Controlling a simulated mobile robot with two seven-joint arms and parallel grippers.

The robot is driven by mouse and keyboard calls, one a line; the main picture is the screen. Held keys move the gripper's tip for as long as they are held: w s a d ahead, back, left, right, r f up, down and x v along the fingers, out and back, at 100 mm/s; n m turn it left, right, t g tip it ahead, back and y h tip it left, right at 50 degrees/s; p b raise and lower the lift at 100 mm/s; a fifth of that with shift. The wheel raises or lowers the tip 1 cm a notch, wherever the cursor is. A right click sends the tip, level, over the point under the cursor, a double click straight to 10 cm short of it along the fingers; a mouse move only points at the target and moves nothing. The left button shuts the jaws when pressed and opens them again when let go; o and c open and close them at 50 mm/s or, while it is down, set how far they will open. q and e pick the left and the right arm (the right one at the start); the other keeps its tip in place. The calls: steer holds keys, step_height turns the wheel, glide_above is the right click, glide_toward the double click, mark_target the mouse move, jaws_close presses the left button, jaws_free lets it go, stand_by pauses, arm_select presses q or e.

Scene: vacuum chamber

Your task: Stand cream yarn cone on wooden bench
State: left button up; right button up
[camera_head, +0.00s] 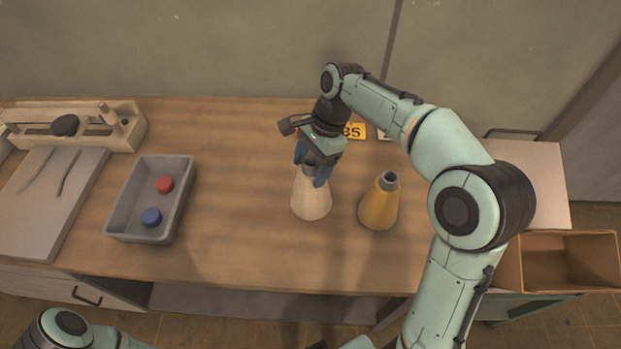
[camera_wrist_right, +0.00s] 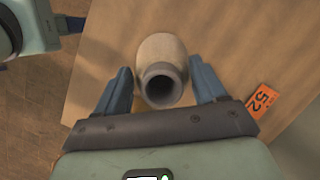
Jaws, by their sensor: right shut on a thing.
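The cream yarn cone (camera_head: 312,202) is upright at the middle of the wooden bench (camera_head: 255,245), narrow end up. I cannot tell whether its base touches the bench top. My right gripper (camera_head: 315,174) comes down from above and is shut on the cone near its grey tip. In the right wrist view the cone (camera_wrist_right: 162,47) lies between the two blue fingers of that gripper (camera_wrist_right: 161,88), with its open grey tip facing the camera. My left gripper is not in view; only links of that arm show at the bottom left.
A yellow cone (camera_head: 378,207) stands just right of the cream one. A grey tray (camera_head: 119,227) with red and blue round pieces is at the left. A yellow number tag (camera_head: 355,131) lies behind. An orange tag (camera_wrist_right: 262,100) shows in the wrist view. Bench in front is clear.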

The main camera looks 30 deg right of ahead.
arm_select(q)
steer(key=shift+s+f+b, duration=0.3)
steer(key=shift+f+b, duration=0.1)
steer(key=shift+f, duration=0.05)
arm_select(e)
steer(key=shift+f, duration=2.15)
steer(key=shift+f, duration=0.15)
steer(key=o, duration=1.4)
steer(key=shift+c, duration=0.2)
arm_select(q)
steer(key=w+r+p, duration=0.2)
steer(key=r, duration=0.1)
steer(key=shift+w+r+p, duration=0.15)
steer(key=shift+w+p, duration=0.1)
steer(key=shift+p, duration=0.05)
arm_select(e)
steer(key=v, duration=1.2)
